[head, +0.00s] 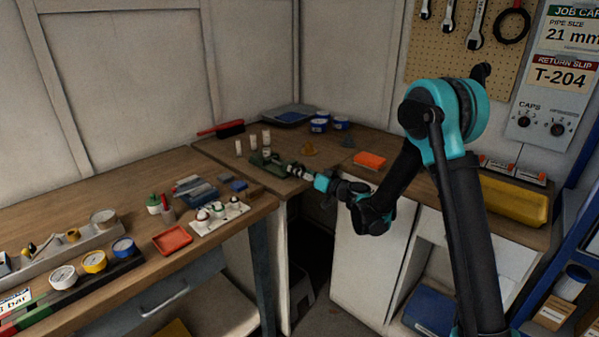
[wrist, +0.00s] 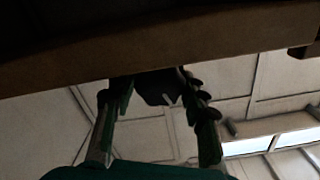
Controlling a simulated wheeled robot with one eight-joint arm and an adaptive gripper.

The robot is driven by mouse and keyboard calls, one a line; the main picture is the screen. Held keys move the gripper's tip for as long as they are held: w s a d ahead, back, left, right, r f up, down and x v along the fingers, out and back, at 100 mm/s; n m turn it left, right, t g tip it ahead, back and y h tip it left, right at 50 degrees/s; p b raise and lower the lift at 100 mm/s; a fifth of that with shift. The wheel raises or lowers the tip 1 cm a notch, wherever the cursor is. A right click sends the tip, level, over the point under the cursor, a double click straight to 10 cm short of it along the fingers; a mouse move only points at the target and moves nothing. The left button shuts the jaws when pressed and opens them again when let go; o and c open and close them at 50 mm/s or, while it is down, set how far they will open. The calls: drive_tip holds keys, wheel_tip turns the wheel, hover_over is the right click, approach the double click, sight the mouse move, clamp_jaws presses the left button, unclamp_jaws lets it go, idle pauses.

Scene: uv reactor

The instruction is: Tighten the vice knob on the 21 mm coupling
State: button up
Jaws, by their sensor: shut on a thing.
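The green vice (head: 268,163) sits on the corner bench, near its front edge. My gripper (head: 306,175) reaches in from the right, at the vice's near right end. In the wrist view my gripper's two fingers (wrist: 158,92) are closed around a dark knob-like piece (wrist: 155,88), just at the bench edge. This looks like the vice knob. In the head view the knob is largely hidden by my gripper. I cannot make out the 21 mm coupling in the vice for certain.
Several small pale cylinders (head: 253,143) stand behind the vice. An orange tray (head: 369,160) lies on the bench to the right. A white holder with several fittings (head: 219,216) is on the left bench. A card (head: 570,33) on the wall reads 21 mm.

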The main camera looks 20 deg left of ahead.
drive_tip(key=o, duration=1.2)
drive_tip(key=v, duration=1.2)
